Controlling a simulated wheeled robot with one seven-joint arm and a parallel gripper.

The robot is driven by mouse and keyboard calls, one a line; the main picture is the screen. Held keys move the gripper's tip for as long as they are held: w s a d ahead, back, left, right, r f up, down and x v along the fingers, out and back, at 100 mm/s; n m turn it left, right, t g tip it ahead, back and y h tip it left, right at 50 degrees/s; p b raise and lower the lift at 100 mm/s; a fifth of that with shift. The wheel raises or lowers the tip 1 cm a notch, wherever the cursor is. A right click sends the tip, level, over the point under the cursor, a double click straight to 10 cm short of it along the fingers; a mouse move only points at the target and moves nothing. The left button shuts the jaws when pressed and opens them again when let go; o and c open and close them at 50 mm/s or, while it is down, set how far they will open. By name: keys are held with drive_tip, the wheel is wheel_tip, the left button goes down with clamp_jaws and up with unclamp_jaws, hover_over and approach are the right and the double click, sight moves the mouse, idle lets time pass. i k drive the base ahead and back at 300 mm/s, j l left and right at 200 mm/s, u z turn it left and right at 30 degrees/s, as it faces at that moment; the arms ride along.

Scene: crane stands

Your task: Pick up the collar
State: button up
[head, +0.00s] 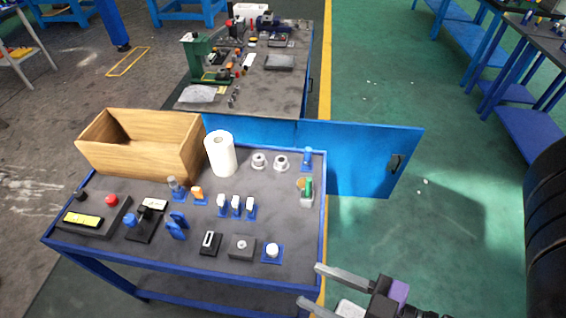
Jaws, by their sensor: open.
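Two small grey metal ring-like parts stand side by side near the back of the blue-framed table, a left ring (259,160) and a right ring (281,162). Either could be the collar; I cannot tell which from this view. My gripper (309,285) is at the bottom, right of the table's front corner. Its two fingers are apart and nothing shows between them. It is well in front of and to the right of both rings, touching neither.
A wooden box (150,160) and a white paper roll (220,154) stand left of the rings. Several small blue-based parts (236,206) fill the middle of the table (300,235). A blue panel (360,155) rises behind.

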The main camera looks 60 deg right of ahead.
sight(281, 165)
drive_tip(key=k, duration=0.6)
drive_tip(key=z, duration=1.6)
drive_tip(key=j+z, duration=0.15)
drive_tip(key=j, duration=0.35)
drive_tip(key=k+j+z, duration=0.2)
drive_tip(key=j, duration=0.25)
drive_tip(key=j+z, duration=0.15)
drive_tip(key=j, duration=0.35)
drive_tip(key=k+j+z, duration=0.15)
drive_tip(key=j, duration=0.3)
drive_tip(key=k+j, duration=0.1)
drive_tip(key=j, duration=0.4)
drive_tip(key=k+j, duration=0.1)
drive_tip(key=j, duration=0.95)
drive_tip(key=k+j, duration=0.15)
drive_tip(key=j, duration=0.4)
drive_tip(key=i+l, duration=0.2)
drive_tip(key=i, duration=0.2)
